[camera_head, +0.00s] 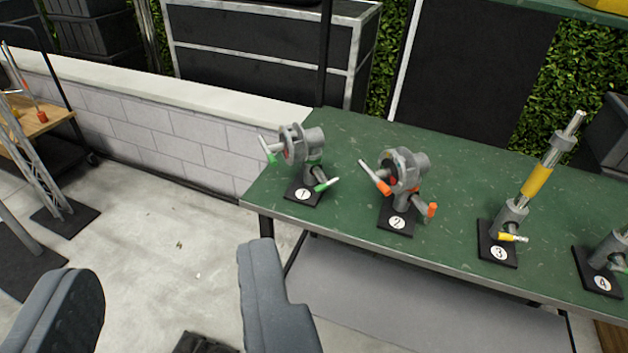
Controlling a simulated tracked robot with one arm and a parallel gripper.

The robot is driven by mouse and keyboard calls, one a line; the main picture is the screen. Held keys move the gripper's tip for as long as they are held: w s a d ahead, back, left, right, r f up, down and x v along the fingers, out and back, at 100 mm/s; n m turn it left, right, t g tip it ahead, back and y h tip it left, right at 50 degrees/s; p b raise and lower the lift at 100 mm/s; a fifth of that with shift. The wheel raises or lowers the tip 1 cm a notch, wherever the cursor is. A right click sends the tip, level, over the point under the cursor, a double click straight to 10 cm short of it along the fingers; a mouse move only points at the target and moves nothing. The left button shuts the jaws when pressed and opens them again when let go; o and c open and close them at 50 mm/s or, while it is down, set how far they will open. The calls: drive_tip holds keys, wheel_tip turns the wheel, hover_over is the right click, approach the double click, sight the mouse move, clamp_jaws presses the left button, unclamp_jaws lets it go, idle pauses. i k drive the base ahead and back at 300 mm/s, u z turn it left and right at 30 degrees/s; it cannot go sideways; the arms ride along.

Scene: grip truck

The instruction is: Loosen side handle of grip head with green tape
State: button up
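The grip head with green tape (296,146) stands on the black base numbered 1 at the left end of the green table. One green-tipped handle (268,150) sticks out from its left side. A second green-tipped handle (325,184) sticks out low on the right, beside the base. My gripper (172,310) is in the lower left foreground, its two grey fingers wide apart with nothing between them. It is nearer to the camera than the table and apart from the grip head.
On the green table (350,140), a grip head with orange tape (402,172) stands to the right on base 2. A yellow-taped post (537,180) stands on base 3, and another fitting (606,252) on base 4. A low white wall (150,127) runs behind. Concrete floor (170,235) is open at left.

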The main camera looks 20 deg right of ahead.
sight(324, 183)
drive_tip(key=i, duration=0.9)
drive_tip(key=z, duration=0.05)
